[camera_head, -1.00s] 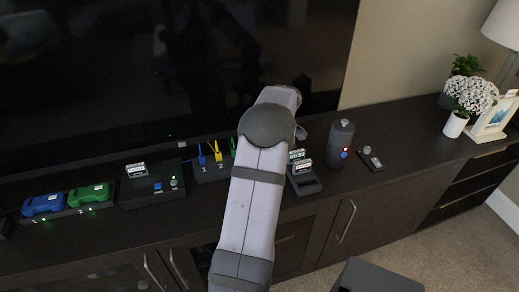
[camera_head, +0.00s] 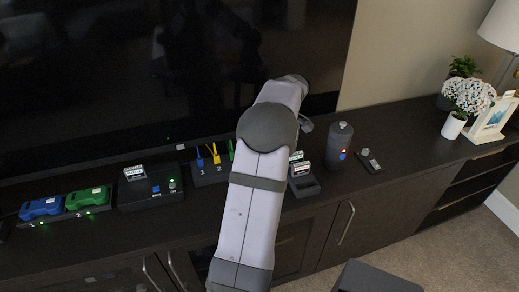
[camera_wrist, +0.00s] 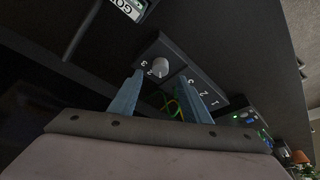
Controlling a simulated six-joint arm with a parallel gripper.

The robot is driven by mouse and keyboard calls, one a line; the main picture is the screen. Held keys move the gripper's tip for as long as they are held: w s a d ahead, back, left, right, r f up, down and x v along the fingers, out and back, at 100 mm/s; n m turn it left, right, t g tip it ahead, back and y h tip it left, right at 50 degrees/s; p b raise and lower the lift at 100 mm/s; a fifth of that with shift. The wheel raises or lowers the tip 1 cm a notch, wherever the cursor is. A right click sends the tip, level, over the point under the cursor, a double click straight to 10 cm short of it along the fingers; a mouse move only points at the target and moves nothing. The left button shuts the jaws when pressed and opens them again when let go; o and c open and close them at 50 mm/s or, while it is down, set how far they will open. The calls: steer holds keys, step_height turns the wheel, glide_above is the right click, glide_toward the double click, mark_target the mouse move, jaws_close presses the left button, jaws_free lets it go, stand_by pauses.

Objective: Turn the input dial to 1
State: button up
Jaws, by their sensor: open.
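The input dial (camera_wrist: 161,66) is a pale round knob on a dark box (camera_wrist: 205,84) in the wrist view. The numerals 2 and 3 are printed beside the knob, and 1, 2 and 3 farther along the box. My gripper (camera_wrist: 159,76) is open, its two blue-grey fingers pointing toward the dial. The dial appears between the fingertips; I cannot tell whether they reach around it or touch it. Its pointer is too small to read. In the head view the box (camera_head: 208,180) shows beside my arm, with blue, yellow and green cables; my arm hides the dial and gripper.
A black box with a cartridge (camera_head: 150,193) and blue and green devices (camera_head: 62,205) stand on the left. A cartridge holder (camera_head: 303,186), a grey bottle (camera_head: 339,147) and a small knobbed device (camera_head: 369,163) stand right of my arm. The television (camera_head: 150,80) rises behind.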

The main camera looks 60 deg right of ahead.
steer(key=shift+v, duration=1.2)
steer(key=w+a+f+g+y, duration=0.1)
steer(key=w+a, duration=0.4)
steer(key=a, duration=0.4)
steer(key=w+a+f+g, duration=0.1)
steer(key=w+a, duration=0.3)
steer(key=a, duration=0.6)
steer(key=w+a+f+g+y, duration=0.1)
steer(key=w+a, duration=0.4)
steer(key=a, duration=0.4)
steer(key=s+a+f+n+g, duration=0.1)
steer(key=s+a+f, duration=0.1)
steer(key=s+a, duration=0.35)
steer(key=s+a+f+h, duration=0.1)
steer(key=s+a, duration=0.1)
steer(key=a, duration=0.7)
steer(key=s+a+f+n+g, duration=0.1)
steer(key=s+a+f, duration=0.15)
steer(key=a, duration=0.45)
step_height(320, 180, up, 18)
steer(key=s+p, duration=0.1)
steer(key=p, duration=1.6)
steer(key=shift+s+a, duration=0.25)
steer(key=shift+a, duration=0.05)
steer(key=shift+f, duration=0.15)
